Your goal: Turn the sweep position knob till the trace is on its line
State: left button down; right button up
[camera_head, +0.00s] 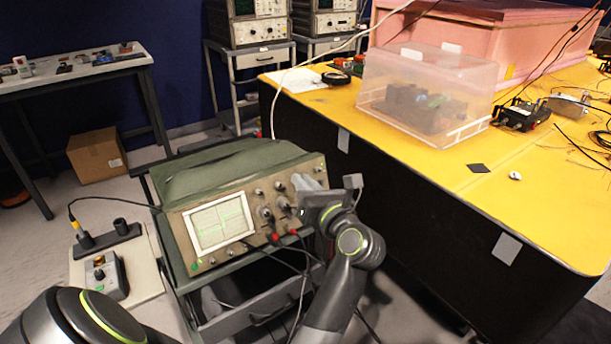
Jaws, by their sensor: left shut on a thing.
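A green-cased oscilloscope (225,205) sits on a dark cart. Its lit screen (221,223) is at the left of its front panel and shows a grid with faint green lines; which is the trace and which its line is too small to tell. Several knobs sit right of the screen. My left gripper (303,210) is at the right part of the panel, shut on a knob there. The gripper hides most of that knob, and its label cannot be read. My right gripper is not in view.
Red plugs with black cables (293,233) hang below the knobs, close to my left wrist. A yellow-topped bench (420,150) with a clear plastic box (425,92) stands to the right. A small box with a knob (105,277) lies left of the oscilloscope.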

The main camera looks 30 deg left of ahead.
pick_arm(q)
jog(key=shift+r+m+t+p, duration=0.2)
jog(key=shift+m+t+p, duration=0.1)
jog(key=shift+m+p, duration=0.95)
jog(key=shift+h+p, duration=0.3)
jog(key=shift+p, duration=0.25)
jog(key=shift+s+f+m, duration=0.1)
jog(key=shift+f+m, duration=0.05)
jog(key=shift+m, duration=0.2)
jog(key=c, duration=1.5)
grip_release()
jog(key=shift+o, duration=0.2)
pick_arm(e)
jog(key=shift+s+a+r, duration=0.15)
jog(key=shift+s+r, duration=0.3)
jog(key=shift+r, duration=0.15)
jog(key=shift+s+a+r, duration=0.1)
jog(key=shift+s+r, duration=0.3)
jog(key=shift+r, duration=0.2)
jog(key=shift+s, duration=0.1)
